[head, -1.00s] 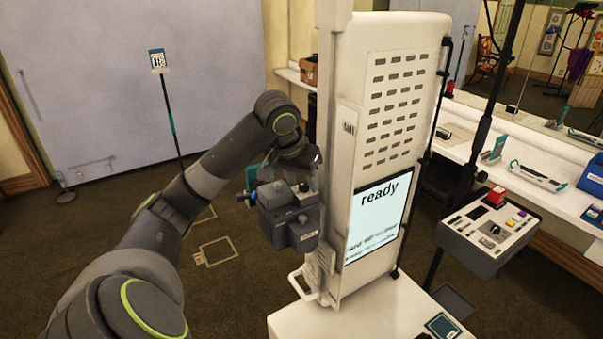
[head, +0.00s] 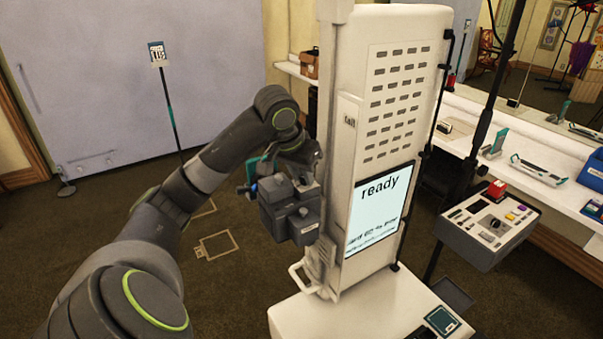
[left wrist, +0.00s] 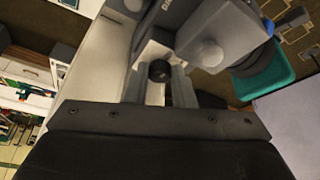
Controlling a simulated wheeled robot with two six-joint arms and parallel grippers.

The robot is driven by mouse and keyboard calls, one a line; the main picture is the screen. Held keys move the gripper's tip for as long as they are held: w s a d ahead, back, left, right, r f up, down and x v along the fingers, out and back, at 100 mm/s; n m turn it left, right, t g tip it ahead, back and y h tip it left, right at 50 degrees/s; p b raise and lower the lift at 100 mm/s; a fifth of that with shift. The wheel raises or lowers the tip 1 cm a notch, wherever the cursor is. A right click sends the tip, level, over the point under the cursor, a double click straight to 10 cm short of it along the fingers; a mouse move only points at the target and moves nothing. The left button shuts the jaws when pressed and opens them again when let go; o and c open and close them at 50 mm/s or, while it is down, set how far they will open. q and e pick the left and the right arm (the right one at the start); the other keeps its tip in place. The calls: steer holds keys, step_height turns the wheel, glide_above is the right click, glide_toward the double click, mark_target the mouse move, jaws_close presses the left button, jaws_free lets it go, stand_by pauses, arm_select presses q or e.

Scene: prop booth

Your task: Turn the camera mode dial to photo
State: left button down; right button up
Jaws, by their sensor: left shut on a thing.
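The camera (head: 280,215) is a dark grey boxy body on the left side of the white column. It also fills the upper right of the left wrist view (left wrist: 225,35), with a rounded grey knob on it. My left gripper (head: 304,182) is at the top of the camera, from above. In the left wrist view its two fingers (left wrist: 159,82) close around a small dark round dial (left wrist: 160,70), the mode dial. The dial's markings cannot be read, so its setting is not clear. My right gripper is out of view.
The white column (head: 350,130) stands right beside the gripper, with a lit screen (head: 378,215) reading "ready". A control box (head: 487,230) with buttons is to the right. A marker stand (head: 165,95) stands at the back left. The floor to the left is mostly open.

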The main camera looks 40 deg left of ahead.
arm_select(q)
steer(key=shift+m, duration=0.3)
steer(key=m, duration=0.1)
steer(key=m+h, duration=0.1)
steer(key=m, duration=0.1)
steer(key=m+h, duration=0.1)
steer(key=m, duration=0.1)
steer(key=shift+a, duration=0.3)
steer(key=m+g+h, duration=0.1)
steer(key=m, duration=0.2)
steer(key=m+h, duration=0.1)
steer(key=m, duration=0.2)
steer(key=shift+w+a+f+g, duration=0.1)
steer(key=shift+w+a+g, duration=0.1)
steer(key=shift+g, duration=0.2)
steer(key=c, duration=1.2)
jaws_free()
steer(key=shift+w+d, duration=0.1)
steer(key=shift+c, duration=0.2)
